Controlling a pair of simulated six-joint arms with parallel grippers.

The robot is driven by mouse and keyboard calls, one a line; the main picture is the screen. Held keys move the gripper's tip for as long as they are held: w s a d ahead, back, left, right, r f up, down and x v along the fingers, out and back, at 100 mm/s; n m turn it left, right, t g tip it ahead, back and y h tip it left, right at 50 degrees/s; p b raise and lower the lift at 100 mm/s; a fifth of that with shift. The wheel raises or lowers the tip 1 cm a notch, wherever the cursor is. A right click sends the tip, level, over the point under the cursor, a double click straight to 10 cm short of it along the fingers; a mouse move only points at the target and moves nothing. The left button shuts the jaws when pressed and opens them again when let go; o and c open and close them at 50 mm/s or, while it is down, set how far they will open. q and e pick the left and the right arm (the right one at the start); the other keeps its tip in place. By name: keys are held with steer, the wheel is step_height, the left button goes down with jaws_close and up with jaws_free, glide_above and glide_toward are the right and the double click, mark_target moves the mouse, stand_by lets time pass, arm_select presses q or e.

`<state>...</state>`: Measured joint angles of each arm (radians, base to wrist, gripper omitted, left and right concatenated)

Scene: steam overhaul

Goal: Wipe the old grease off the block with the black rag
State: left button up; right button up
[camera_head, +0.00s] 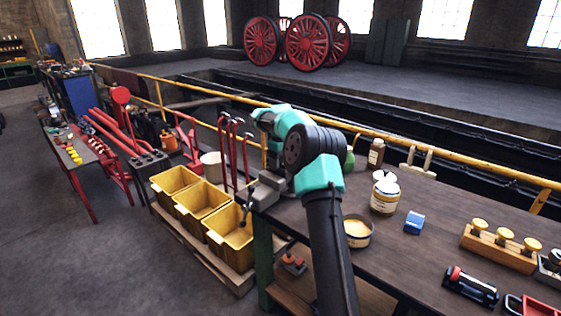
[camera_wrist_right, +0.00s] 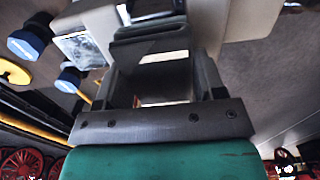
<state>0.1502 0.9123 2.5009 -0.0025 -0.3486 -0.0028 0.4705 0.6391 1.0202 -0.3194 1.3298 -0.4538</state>
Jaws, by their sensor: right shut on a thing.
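My right arm reaches up the middle of the head view, and my right gripper (camera_head: 267,160) is near the bench's left corner, partly hidden by its own wrist. Grey metal that looks like a vice (camera_head: 266,190) sits just below it. In the right wrist view the gripper (camera_wrist_right: 165,75) is shut on a dark grey thing (camera_wrist_right: 150,47). I cannot tell whether this is the black rag. I cannot make out the block or its grease for certain. My left gripper is not in view.
On the bench (camera_head: 400,260) stand a labelled jar (camera_head: 384,197), an open tin (camera_head: 358,231), a blue box (camera_head: 414,222) and a wooden rack (camera_head: 500,250). A yellow rail (camera_head: 450,158) runs behind the bench.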

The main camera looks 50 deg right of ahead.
steer(key=shift+f, duration=0.55)
steer(key=shift+w, duration=0.1)
steer(key=shift+w+r, duration=0.1)
steer(key=shift+w, duration=0.6)
steer(key=shift+s, duration=1.65)
steer(key=shift+f, duration=0.2)
steer(key=shift+w, duration=0.1)
steer(key=shift+w+a+r, duration=0.1)
steer(key=shift+w, duration=1.45)
